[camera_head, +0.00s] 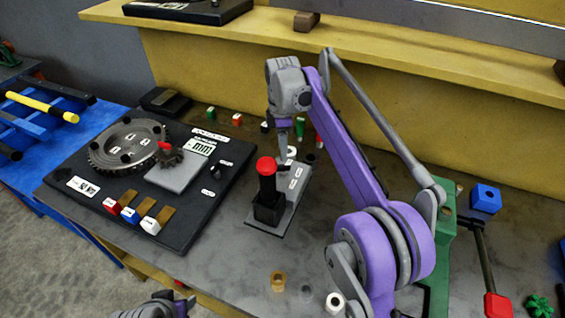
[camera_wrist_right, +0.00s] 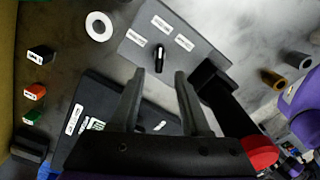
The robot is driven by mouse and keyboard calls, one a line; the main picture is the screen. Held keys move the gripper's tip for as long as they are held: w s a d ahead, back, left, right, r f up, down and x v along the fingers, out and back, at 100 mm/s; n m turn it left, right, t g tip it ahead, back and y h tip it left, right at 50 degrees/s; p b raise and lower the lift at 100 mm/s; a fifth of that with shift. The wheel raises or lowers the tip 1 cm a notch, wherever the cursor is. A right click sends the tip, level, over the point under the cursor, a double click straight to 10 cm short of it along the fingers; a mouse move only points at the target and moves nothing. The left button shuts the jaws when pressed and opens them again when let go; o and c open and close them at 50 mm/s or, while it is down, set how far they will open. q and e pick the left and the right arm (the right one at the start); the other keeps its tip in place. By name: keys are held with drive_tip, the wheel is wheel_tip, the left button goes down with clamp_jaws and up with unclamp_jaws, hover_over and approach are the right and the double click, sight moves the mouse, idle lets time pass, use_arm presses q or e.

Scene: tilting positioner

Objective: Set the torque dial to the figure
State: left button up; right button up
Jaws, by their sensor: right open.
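A small black dial (camera_wrist_right: 159,60) with a white pointer sits on a grey plate (camera_wrist_right: 200,40), with several white labels around it; their text is too small to read. My right gripper (camera_wrist_right: 159,78) is open and empty, its fingertips on either side of the dial in the wrist view. I cannot tell whether they touch it. In the head view my right gripper (camera_head: 283,148) points down over the far end of the plate (camera_head: 285,212) and hides the dial. A black post with a red cap (camera_head: 267,165) stands on the plate. My left gripper (camera_head: 165,306) is partly cut off at the bottom edge.
A black positioner board (camera_head: 190,220) with a toothed round table (camera_head: 125,145) and a small display (camera_head: 200,147) lies to the left. Several coloured blocks stand behind. A white ring (camera_wrist_right: 98,26) lies beside the plate. Loose bushings (camera_head: 278,282) lie on the front bench.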

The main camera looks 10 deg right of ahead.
sight(282, 165)
wheel_tip(282, 165, down, 6)
drive_tip(key=shift+f, duration=0.1)
drive_tip(key=shift+c, duration=0.3)
clamp_jaws()
